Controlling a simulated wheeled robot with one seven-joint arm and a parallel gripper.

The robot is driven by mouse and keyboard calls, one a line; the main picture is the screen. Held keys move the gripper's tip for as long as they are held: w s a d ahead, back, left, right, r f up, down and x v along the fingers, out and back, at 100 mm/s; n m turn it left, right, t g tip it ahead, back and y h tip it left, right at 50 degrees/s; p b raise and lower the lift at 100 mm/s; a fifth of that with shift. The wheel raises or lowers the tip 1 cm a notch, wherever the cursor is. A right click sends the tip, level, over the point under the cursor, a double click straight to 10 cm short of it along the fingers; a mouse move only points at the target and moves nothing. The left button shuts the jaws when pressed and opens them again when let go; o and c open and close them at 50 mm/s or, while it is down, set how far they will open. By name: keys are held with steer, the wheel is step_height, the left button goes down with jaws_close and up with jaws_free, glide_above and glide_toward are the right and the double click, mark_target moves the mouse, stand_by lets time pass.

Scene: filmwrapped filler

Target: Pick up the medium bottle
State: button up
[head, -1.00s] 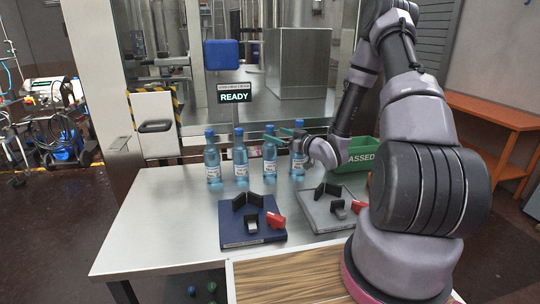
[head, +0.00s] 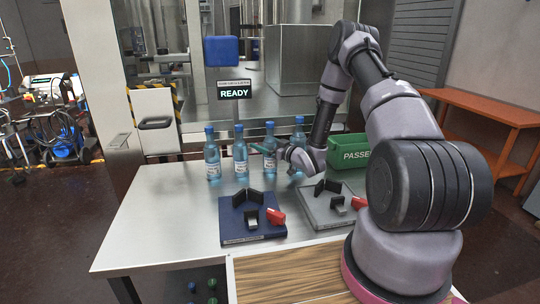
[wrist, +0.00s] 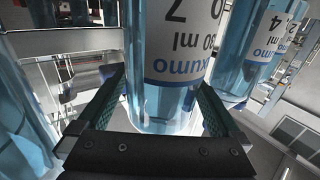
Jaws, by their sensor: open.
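Several clear blue bottles with blue caps and white labels stand upright in a row at the back of the metal table, among them the leftmost (head: 213,160), second (head: 240,158), third (head: 270,134) and rightmost (head: 299,130). They look alike in size, so I cannot tell which is the medium one. My gripper (head: 262,150) is open, low at the row near the second and third bottles. In the wrist view my gripper (wrist: 165,90) has its fingers on either side of a labelled bottle (wrist: 165,110). Whether they touch it is unclear.
Close neighbours are a bottle (wrist: 245,65) at the right and another (wrist: 20,130) at the left of the wrist view. A blue fixture (head: 240,232) and a grey fixture (head: 320,215) lie in front. A green bin (head: 350,154) stands at the right.

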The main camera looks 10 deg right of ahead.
steer(key=shift+w, duration=0.1)
steer(key=shift+a, duration=0.1)
steer(key=c, duration=1.5)
jaws_close()
steer(key=shift+r, duration=0.15)
